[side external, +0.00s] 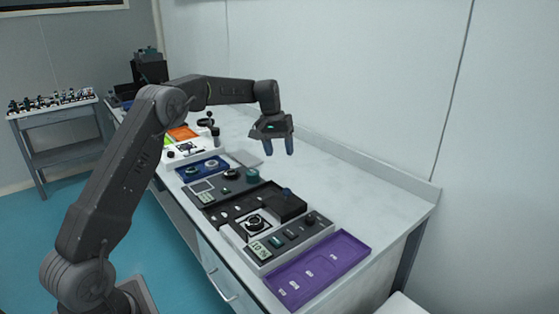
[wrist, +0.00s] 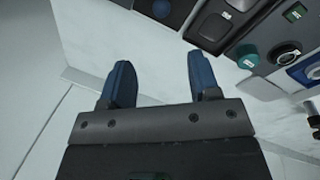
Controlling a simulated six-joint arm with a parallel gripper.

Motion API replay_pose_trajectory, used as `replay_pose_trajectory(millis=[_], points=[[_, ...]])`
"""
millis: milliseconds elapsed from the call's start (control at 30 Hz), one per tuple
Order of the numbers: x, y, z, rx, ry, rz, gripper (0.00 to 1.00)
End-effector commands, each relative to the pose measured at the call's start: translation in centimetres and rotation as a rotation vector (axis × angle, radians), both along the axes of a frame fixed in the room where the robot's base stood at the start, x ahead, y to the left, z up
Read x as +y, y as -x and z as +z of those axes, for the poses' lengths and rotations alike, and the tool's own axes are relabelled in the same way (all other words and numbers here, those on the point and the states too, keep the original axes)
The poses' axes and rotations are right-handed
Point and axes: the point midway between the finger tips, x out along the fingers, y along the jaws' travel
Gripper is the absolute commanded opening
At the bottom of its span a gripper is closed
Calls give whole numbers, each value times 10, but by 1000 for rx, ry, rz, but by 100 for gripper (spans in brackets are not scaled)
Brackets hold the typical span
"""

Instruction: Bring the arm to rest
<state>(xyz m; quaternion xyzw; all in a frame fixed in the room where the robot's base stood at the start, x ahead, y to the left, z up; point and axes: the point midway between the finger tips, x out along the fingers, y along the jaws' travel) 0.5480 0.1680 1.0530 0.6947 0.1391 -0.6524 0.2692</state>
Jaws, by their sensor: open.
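My gripper (side external: 279,148) hangs in the air above the white bench (side external: 345,188), over its back part near the wall. Its two blue fingers are apart with nothing between them. In the wrist view my gripper (wrist: 163,88) shows the same open, empty fingers, with pale bench surface beyond them. My arm reaches up from the left and bends over toward the bench.
Below and in front of my gripper stand a dark device with a teal knob (side external: 232,174), a stirrer-like instrument (side external: 262,250) and a purple tray (side external: 320,266). A blue tray (side external: 203,168) lies further back. A side table (side external: 60,128) stands far left. The bench's right part is clear.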

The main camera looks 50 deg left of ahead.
Motion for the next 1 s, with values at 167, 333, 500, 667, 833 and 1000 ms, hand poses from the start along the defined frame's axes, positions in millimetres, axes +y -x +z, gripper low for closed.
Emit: replay_pose_trajectory(millis=[167,333,500,667,833,1000], points=[[-25,14,30,-30,-29,-40,56],[-73,54,75,-86,-87,-119,56],[-119,108,107,-150,-146,-205,56],[-156,167,122,-212,-196,-285,56],[-186,233,119,-283,-246,-372,56],[-206,293,100,-351,-289,-452,56]])
